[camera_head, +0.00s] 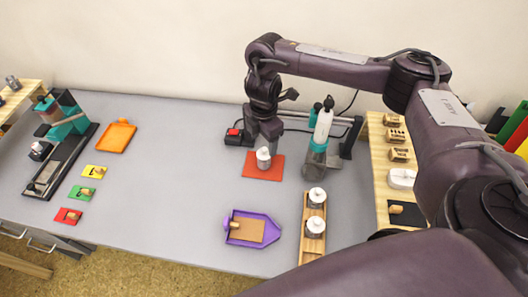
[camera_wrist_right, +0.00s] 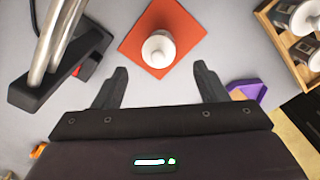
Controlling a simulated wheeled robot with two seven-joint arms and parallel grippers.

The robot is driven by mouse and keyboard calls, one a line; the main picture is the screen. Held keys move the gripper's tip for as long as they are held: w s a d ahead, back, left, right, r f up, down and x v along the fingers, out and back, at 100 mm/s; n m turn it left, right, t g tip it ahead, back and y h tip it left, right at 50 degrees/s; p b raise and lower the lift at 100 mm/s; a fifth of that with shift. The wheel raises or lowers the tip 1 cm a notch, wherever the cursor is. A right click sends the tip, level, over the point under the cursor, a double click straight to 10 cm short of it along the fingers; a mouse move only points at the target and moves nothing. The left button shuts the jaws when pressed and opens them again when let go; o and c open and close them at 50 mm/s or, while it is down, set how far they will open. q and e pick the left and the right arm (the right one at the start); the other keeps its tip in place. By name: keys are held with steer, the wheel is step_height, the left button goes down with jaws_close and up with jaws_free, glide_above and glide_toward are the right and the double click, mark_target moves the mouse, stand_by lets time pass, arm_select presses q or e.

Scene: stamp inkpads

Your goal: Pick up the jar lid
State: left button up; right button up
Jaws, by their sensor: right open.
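A white jar lid with a knob (camera_head: 263,153) sits on a small jar that stands on an orange-red mat (camera_head: 250,171). In the right wrist view the lid (camera_wrist_right: 158,47) is seen from above, and the mat (camera_wrist_right: 184,22) lies under the jar. My right gripper (camera_wrist_right: 160,85) is open and empty, with its two fingers apart and the lid beyond the gap between them. In the head view the right gripper (camera_head: 268,130) points down just above and behind the lid, and its fingertips are partly hidden. My left gripper is not in view.
Two more white-lidded jars (camera_head: 316,197) stand in a wooden tray (camera_head: 304,247) to the right. A dispenser bottle and metal press stand (camera_head: 318,140) are close to the mat's right. A purple tray (camera_head: 266,216) lies in front. The grey table (camera_head: 180,180) is clear left of the mat.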

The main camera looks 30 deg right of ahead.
mark_target(264, 149)
step_height(264, 149, down, 4)
steer(key=shift+w+d+f+b, duration=0.1)
steer(key=shift+b, duration=0.25)
steer(key=shift+f, duration=0.2)
steer(key=c, duration=0.6)
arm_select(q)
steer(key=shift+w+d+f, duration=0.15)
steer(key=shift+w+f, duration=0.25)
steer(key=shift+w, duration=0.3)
arm_select(e)
steer(key=c, duration=0.5)
steer(key=shift+r, duration=0.15)
steer(key=shift+c, duration=0.3)
